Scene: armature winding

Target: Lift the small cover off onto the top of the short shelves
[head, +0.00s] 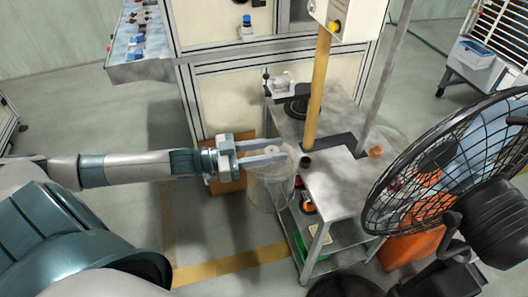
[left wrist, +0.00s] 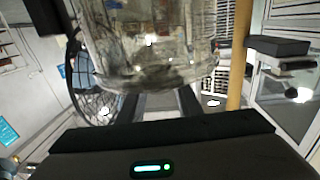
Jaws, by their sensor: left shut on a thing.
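The small cover (head: 268,190) is a clear, see-through cylinder with a small pale knob on top. My left gripper (head: 284,153) is shut on its knob, and the cover hangs below the fingers. In the left wrist view the clear cover (left wrist: 150,45) fills the upper middle, beyond the fingers (left wrist: 157,105). The short shelves (head: 335,187) have a grey metal top, just right of the cover. The cover overlaps their left edge in the picture; whether it touches them I cannot tell. My right gripper is not in view.
A yellow post (head: 318,95) and a slanting grey post rise by the shelf top. An orange ring (head: 376,151) lies near the back right of the top. A large black fan (head: 450,165) stands close on the right. A machine bench (head: 340,110) is behind.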

